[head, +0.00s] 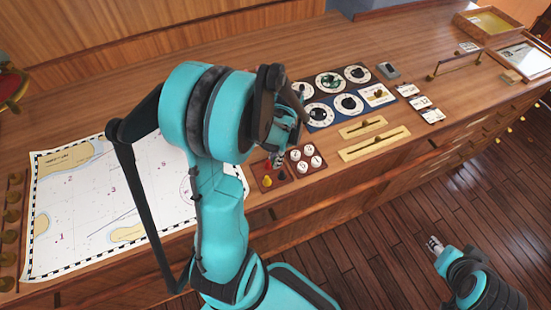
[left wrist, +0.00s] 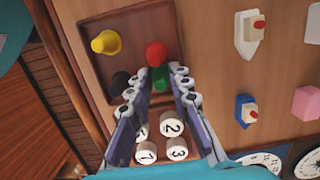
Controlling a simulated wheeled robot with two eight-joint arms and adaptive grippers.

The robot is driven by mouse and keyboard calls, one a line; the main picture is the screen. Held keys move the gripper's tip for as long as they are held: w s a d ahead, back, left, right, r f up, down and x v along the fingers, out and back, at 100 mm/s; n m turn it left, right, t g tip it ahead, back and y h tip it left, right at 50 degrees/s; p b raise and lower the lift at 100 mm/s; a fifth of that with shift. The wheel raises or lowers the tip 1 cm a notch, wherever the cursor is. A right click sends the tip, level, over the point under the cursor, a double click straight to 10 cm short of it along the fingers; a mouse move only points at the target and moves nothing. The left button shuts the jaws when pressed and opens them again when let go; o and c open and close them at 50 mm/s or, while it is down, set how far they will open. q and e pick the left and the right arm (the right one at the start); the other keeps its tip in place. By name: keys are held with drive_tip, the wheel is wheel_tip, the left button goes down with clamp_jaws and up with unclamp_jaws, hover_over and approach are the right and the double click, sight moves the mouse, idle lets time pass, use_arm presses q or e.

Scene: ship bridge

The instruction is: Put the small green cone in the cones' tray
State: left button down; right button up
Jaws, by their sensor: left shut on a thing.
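The cones' tray (left wrist: 122,30) is a shallow square brown tray; in the head view it lies near the front edge of the counter (head: 261,184). It holds a yellow cone (left wrist: 106,42), a black cone (left wrist: 121,82) and a red cone (left wrist: 155,54). The small green cone (left wrist: 160,78) is between the fingertips of my left gripper (left wrist: 163,86), which is shut on it. It shows at the tray's side, close by the red cone; I cannot tell whether its base touches the tray. My right gripper (head: 435,243) is over the floor, too small to read.
A tray of round white numbered pieces (head: 307,160) stands beside the cones' tray. Small boats (left wrist: 249,34) and a pink block (left wrist: 307,103) stand on the wood. A chart (head: 110,200) lies left; dial panels (head: 331,84) and brass sliders (head: 374,142) are right.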

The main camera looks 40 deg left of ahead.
use_arm(q)
drive_tip(key=c, duration=1.4)
unclamp_jaws()
wheel_tip(320, 180, up, 11)
drive_tip(key=w+p, duration=0.1)
drive_tip(key=p, duration=0.2)
drive_tip(key=s+d+r+n+t, duration=0.2)
drive_tip(key=d+r+t, duration=0.1)
drive_tip(key=d, duration=0.4)
drive_tip(key=s+d+r+n+t, duration=0.2)
drive_tip(key=d+t, duration=0.3)
drive_tip(key=d, duration=0.3)
drive_tip(key=shift+r+n+t+h, duration=0.3)
drive_tip(key=shift+r+n+h, duration=0.1)
drive_tip(key=shift+r+n, duration=0.45)
